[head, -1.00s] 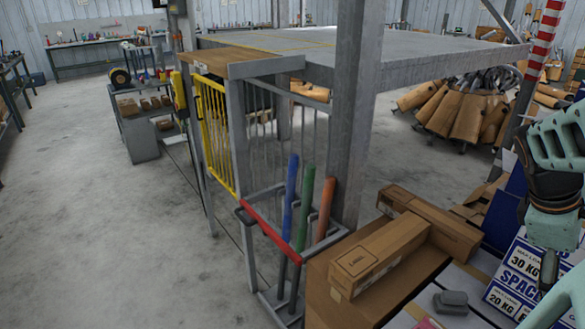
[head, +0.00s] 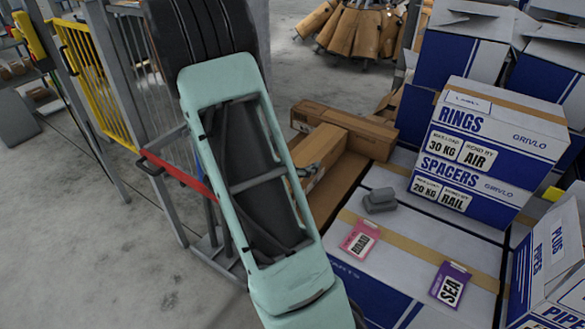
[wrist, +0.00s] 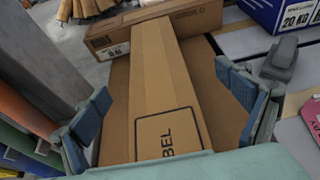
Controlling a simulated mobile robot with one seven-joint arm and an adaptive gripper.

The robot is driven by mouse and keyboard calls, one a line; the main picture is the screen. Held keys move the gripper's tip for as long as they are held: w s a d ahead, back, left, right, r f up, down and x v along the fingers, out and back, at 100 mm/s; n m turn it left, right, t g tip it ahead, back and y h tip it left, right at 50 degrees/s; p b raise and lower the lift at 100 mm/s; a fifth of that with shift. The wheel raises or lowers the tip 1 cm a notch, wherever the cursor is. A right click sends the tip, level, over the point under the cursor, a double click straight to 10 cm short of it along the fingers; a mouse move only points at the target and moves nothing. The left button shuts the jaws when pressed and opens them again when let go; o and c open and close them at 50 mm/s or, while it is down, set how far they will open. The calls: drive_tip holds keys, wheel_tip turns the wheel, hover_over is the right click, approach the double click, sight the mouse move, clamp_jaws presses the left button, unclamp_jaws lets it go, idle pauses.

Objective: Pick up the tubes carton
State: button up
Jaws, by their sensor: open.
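I cannot read the word "tubes" on any carton. A long brown carton (wrist: 165,90) marked "LABEL" lies lengthwise between the fingers of my gripper (wrist: 168,98) in the wrist view. The gripper is open, one finger on each side, and I see no clear contact. In the head view this carton (head: 330,150) is partly hidden behind my arm, and only a bit of my gripper (head: 308,170) shows. A second long brown carton (wrist: 110,38), with a "6 KG" label, lies crosswise behind it; it also shows in the head view (head: 372,135).
Both cartons lie on a larger brown box (head: 340,190). Beside it, a white-and-blue box (head: 400,215) bears a grey object (head: 380,200), a pink ROAD tag (head: 361,239) and a purple SEA tag (head: 450,284). Rings and spacers boxes (head: 490,150) stand right. A metal post (wrist: 40,60) stands left.

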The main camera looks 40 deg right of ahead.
sight(313, 148)
drive_tip(key=x, duration=0.7)
drive_tip(key=w+x, duration=0.1)
drive_tip(key=x, duration=0.2)
drive_tip(key=shift+w+f+b, duration=0.1)
drive_tip(key=shift+f+b, duration=0.3)
drive_tip(key=shift+c, duration=0.7)
drive_tip(key=c, duration=2)
drive_tip(key=shift+r, duration=0.2)
drive_tip(key=shift+c, duration=0.2)
